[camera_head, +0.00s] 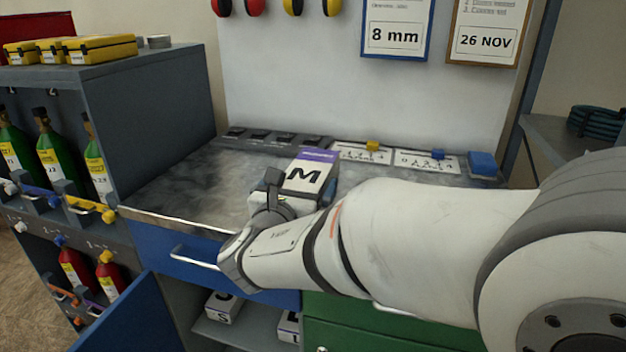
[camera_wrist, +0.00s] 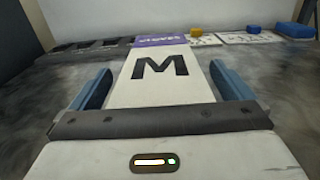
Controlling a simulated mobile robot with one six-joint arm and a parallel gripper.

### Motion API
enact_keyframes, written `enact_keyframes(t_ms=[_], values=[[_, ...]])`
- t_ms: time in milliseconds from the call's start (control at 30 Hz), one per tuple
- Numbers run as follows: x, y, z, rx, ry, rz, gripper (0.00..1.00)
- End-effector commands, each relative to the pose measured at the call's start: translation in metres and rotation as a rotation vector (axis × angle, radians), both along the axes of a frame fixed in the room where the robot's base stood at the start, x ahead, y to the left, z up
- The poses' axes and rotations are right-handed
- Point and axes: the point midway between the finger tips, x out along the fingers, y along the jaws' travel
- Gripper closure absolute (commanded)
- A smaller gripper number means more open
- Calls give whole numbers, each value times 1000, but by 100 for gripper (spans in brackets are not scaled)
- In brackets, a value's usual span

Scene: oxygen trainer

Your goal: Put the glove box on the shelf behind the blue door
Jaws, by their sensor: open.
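The glove box (camera_head: 310,176) is white with a purple end and a black M on top. It lies on the grey worktop, and it also shows in the wrist view (camera_wrist: 160,68). My gripper (camera_wrist: 163,86) is open, with one blue finger on each side of the box's near part. Small gaps show between fingers and box; in the head view my wrist hides the near end. The blue door (camera_head: 130,318) stands open at the lower left. Behind it, the shelf (camera_head: 238,332) holds a white box marked S (camera_head: 222,307) and another white box (camera_head: 288,326), partly hidden.
A blue drawer (camera_head: 165,250) with a bar handle is above the shelf opening, and green drawers (camera_head: 350,325) are to its right. A dark rack (camera_head: 275,140), label cards (camera_head: 425,161) and a blue block (camera_head: 482,163) line the back. The worktop's left part is clear.

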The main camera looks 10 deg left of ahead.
Motion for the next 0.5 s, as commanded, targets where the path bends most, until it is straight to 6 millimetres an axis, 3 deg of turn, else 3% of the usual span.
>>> enact_keyframes(t_ms=[500], values=[[-1, 1, 0, 1, 0, 1, 40]])
